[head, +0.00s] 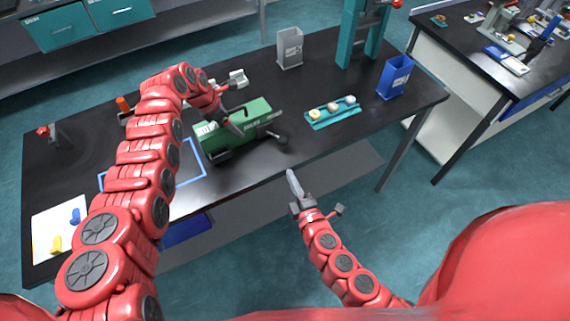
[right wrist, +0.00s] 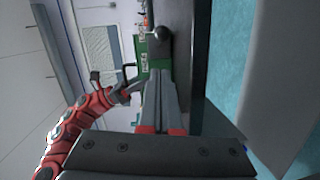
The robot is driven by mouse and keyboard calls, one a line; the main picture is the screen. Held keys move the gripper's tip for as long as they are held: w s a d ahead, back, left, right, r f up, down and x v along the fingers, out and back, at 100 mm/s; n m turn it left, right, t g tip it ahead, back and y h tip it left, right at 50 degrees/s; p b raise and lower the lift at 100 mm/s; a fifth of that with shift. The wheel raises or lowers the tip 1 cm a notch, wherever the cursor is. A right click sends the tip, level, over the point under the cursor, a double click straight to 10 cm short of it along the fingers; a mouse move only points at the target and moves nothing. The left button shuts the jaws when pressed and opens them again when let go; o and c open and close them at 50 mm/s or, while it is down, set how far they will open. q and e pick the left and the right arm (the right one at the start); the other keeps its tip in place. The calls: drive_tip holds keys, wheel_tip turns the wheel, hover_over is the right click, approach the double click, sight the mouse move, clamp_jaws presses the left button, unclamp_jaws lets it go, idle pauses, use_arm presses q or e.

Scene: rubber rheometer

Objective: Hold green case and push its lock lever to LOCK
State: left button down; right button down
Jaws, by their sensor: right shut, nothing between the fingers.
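The green case (head: 256,112) lies on the black table near its front edge, with pale lettering on it. A dark lever with a round knob (head: 282,140) sticks out at its right end; the knob (right wrist: 158,33) and part of the case (right wrist: 150,66) also show in the right wrist view. My left gripper (head: 236,128) reaches down onto the case at its handle; its fingertips are partly hidden, so its grip is unclear. My right gripper (head: 291,177) is shut and empty, in front of the table edge, apart from the case and below the knob in the picture.
A teal tray (head: 345,118) with small round pieces lies right of the case. A grey bin (head: 290,48), a blue bin (head: 395,77) and a teal stand (head: 351,45) are behind. A blue outline (head: 190,180) and white sheet (head: 48,222) lie at left.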

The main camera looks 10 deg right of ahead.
drive_tip(key=shift+v, duration=1.05)
use_arm(q)
unclamp_jaws()
use_arm(e)
drive_tip(key=shift+w, duration=0.1)
